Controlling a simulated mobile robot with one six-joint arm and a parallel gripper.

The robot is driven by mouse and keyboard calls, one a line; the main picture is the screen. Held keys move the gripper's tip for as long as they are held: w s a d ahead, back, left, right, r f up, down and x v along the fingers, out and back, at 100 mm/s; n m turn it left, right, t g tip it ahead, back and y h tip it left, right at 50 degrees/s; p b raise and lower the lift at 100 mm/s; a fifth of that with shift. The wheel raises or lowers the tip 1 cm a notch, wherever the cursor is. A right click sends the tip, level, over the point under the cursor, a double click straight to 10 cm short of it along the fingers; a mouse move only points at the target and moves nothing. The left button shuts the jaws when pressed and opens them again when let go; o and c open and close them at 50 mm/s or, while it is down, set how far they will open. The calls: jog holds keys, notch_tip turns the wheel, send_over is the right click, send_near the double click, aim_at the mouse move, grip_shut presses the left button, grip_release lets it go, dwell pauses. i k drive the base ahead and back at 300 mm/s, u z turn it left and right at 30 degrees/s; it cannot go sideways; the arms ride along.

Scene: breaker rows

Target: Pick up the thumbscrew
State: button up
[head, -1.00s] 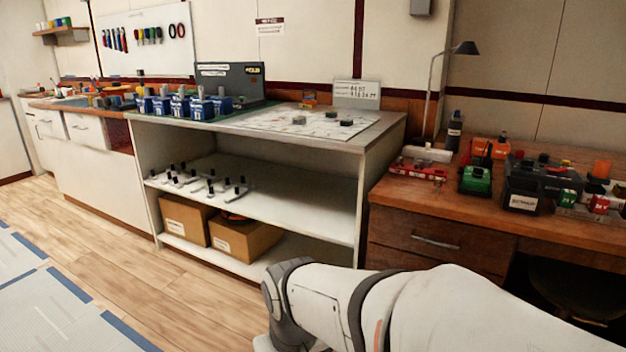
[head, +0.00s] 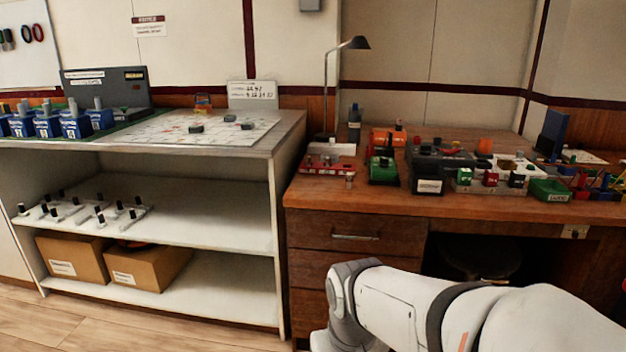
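A small upright piece with a metallic look (head: 349,180) stands near the front edge of the wooden desk, in front of the red tray; it may be the thumbscrew, but it is too small to tell. My white arm comes in from the lower right of the head view and bends down at the desk drawers. My gripper is out of the picture, so its opening and anything in it are hidden.
The wooden desk (head: 370,201) holds a red tray (head: 328,168), a green box (head: 382,172), a dark case (head: 428,185) and a lamp (head: 356,43). A white shelf unit (head: 225,217) stands left, with blue blocks (head: 76,126) on top and cardboard boxes (head: 70,262) below.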

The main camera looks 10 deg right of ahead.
aim_at(350, 177)
jog(key=z, duration=0.15)
jog(key=i, duration=1)
jog(key=z, duration=0.05)
